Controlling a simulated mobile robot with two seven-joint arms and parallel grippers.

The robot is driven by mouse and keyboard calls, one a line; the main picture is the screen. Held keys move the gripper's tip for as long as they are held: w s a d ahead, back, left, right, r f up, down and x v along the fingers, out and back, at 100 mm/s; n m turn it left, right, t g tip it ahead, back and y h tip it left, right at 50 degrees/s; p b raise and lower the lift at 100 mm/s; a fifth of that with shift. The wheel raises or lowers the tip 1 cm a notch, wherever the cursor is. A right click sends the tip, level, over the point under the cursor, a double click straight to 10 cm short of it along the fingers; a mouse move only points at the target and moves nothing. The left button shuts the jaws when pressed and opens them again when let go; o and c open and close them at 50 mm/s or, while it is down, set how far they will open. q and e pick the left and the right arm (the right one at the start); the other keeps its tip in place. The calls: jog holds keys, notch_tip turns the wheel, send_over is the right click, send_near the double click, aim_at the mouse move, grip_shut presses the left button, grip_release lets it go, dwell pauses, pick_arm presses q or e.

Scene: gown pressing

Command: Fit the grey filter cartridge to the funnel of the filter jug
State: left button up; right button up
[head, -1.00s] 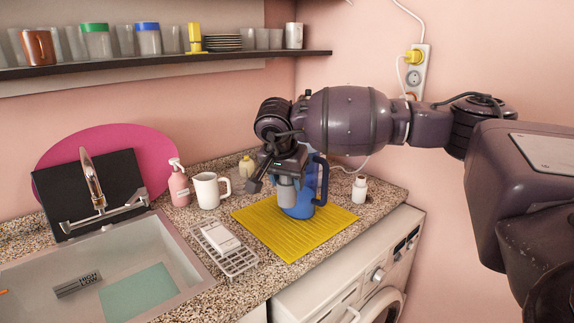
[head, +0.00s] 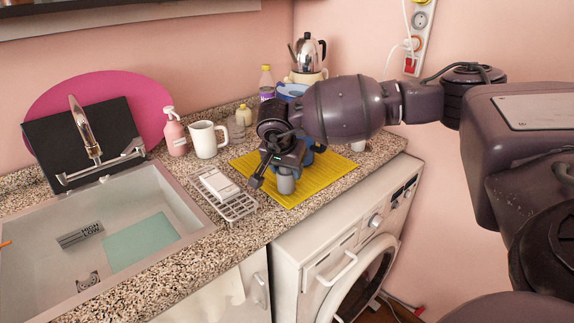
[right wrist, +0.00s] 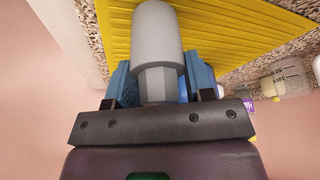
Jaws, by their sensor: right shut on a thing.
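My right gripper (head: 286,165) is shut on the grey filter cartridge (head: 286,182), which hangs below it over the yellow mat (head: 327,177). In the right wrist view the cartridge (right wrist: 158,45) sticks out from between the blue fingers of the gripper (right wrist: 158,85), with the mat beyond. The blue filter jug (head: 308,158) stands on the mat behind my gripper, mostly hidden by it. Its funnel cannot be made out, and I cannot tell whether cartridge and jug touch. My left gripper is not in view.
A wire rack (head: 232,204) with a white item lies left of the mat. A white mug (head: 206,140) and pink soap bottle (head: 175,135) stand behind it. The sink (head: 95,245) is at left. A metal kettle (head: 307,58) and blue-rimmed item (head: 291,90) are at the back.

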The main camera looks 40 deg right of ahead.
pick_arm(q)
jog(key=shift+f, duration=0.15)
pick_arm(e)
jog(key=shift+f, duration=0.15)
jog(key=o, duration=0.9)
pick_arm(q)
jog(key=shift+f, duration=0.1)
pick_arm(e)
jog(key=shift+o, duration=0.2)
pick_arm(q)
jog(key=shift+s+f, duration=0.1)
pick_arm(e)
jog(key=shift+f, duration=0.1)
